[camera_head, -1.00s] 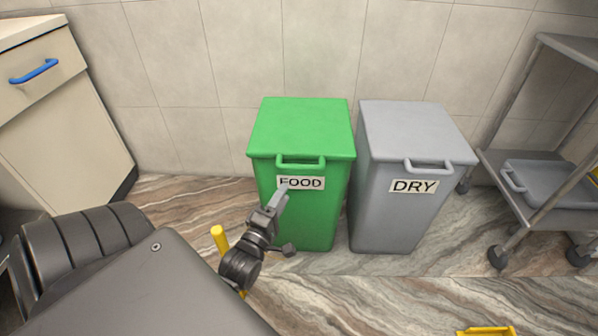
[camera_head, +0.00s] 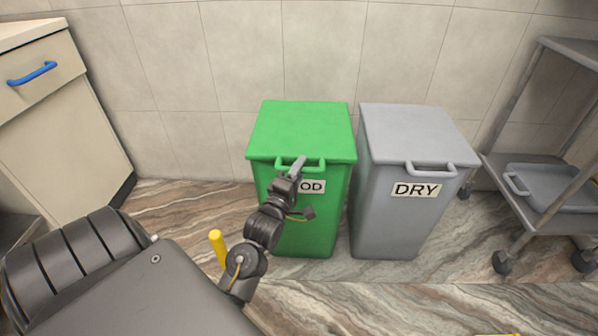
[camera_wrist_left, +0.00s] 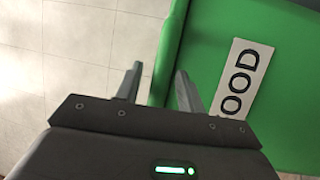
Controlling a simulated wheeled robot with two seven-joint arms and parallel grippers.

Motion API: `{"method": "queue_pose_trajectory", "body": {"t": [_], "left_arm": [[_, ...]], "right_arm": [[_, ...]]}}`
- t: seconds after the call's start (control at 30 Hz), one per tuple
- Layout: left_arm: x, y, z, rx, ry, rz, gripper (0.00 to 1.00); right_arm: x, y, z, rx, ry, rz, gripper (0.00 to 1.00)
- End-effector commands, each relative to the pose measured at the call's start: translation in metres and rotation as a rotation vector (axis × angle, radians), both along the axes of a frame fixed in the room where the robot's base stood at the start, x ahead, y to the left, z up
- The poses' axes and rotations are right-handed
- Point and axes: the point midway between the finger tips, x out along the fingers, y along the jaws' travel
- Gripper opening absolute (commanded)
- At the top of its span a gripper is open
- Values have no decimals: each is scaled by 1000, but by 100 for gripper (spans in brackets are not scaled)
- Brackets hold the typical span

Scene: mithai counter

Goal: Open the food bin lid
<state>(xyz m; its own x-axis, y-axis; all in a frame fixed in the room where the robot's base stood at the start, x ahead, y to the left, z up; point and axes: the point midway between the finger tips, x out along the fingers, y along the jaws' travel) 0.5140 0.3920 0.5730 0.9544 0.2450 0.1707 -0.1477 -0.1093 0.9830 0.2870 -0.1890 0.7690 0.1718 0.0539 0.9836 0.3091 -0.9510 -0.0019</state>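The green food bin (camera_head: 325,215) stands against the tiled wall with its lid (camera_head: 300,130) shut. The lid's front handle (camera_head: 318,164) is partly hidden behind my left gripper (camera_head: 298,167). The gripper's fingertips overlap the handle in the head view; I cannot tell whether they touch it. The FOOD label (camera_head: 316,186) is half covered by my left gripper. My right gripper is not in view.
A grey bin (camera_head: 400,215) labelled DRY stands close on the right of the food bin. A metal cart (camera_head: 540,185) is farther right. A cabinet (camera_head: 60,120) with a blue handle is at the left. A yellow post (camera_head: 218,248) shows beside my arm.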

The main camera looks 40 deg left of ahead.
Motion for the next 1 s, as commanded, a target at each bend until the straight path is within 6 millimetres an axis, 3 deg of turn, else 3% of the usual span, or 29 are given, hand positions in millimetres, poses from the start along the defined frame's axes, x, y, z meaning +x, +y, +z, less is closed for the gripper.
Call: {"method": "queue_pose_trajectory", "body": {"t": [0.23,0.53,1.0], "left_arm": [[1,0,0,0,0,0,38],[0,0,0,0,0,0,0],[2,-1,5,-4,5,-3,0]], "right_arm": [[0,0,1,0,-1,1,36],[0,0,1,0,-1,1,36],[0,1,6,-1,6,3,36]]}}
